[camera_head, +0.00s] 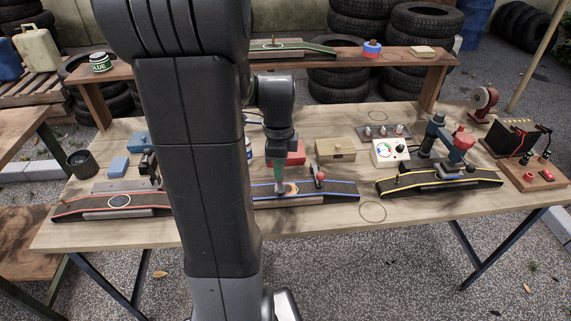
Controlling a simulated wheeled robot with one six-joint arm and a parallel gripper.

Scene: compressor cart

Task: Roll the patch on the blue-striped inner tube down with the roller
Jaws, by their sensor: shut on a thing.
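The blue-striped inner tube (338,192) lies flat on the workbench, just right of my arm, which hides its left part. An orange-rimmed patch (291,188) is on its top. My gripper (282,152) points down above the tube, shut on the roller (280,178), a tool with a greenish shaft. The roller's lower end is at the left side of the patch. It looks to be touching it or very close; I cannot tell which. A red-topped post (320,176) stands on the tube, right of the patch.
A red-striped tube (85,208) lies left and a yellow-striped tube (400,186) right, under a red-topped press (460,145). Behind are a wooden box (335,150), a white gauge box (390,152) and a raised shelf (400,57). The bench's front strip is clear.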

